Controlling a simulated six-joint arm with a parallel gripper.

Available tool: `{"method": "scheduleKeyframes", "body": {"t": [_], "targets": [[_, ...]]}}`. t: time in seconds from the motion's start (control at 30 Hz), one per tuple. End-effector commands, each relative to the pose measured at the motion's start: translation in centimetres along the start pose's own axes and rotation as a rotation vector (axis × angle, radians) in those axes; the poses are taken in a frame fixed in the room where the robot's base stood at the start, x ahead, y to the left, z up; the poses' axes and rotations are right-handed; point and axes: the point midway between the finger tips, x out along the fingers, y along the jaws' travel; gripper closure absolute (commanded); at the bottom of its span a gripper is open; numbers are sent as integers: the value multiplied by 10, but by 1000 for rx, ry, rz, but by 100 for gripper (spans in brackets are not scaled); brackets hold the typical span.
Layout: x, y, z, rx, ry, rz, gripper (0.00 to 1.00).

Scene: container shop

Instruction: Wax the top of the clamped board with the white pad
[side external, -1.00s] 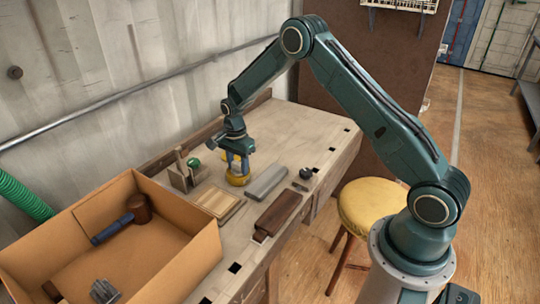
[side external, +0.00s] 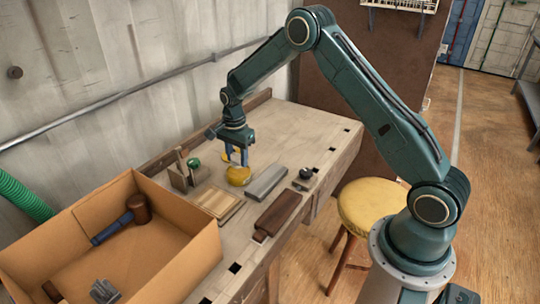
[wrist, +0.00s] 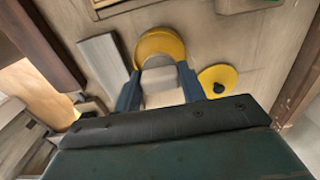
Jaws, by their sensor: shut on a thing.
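My gripper (side external: 237,157) is over the bench, just above an open yellow tin (side external: 238,176). In the wrist view its fingers (wrist: 158,88) are shut on the white pad (wrist: 160,84), which overlaps the tin (wrist: 158,42). The pad is hard to make out in the side view. A yellow lid (wrist: 217,80) with a dark knob lies beside the tin. A pale wooden board (side external: 217,204) lies flat on the bench, nearer the cardboard box than the tin is. I cannot make out its clamps.
A grey bar (side external: 266,183) and a dark brown block (side external: 278,214) lie right of the board. A wooden tool stand (side external: 184,178) is behind it. The far bench top is clear.

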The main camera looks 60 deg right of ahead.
Motion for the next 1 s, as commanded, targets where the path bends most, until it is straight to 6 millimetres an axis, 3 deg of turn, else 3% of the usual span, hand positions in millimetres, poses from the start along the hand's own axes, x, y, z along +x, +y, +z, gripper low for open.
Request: {"method": "scheduleKeyframes", "body": {"t": [0.6, 1.0], "targets": [[-35, 0, 0, 0, 0, -2, 78], [-38, 0, 0, 0, 0, -1, 78]]}}
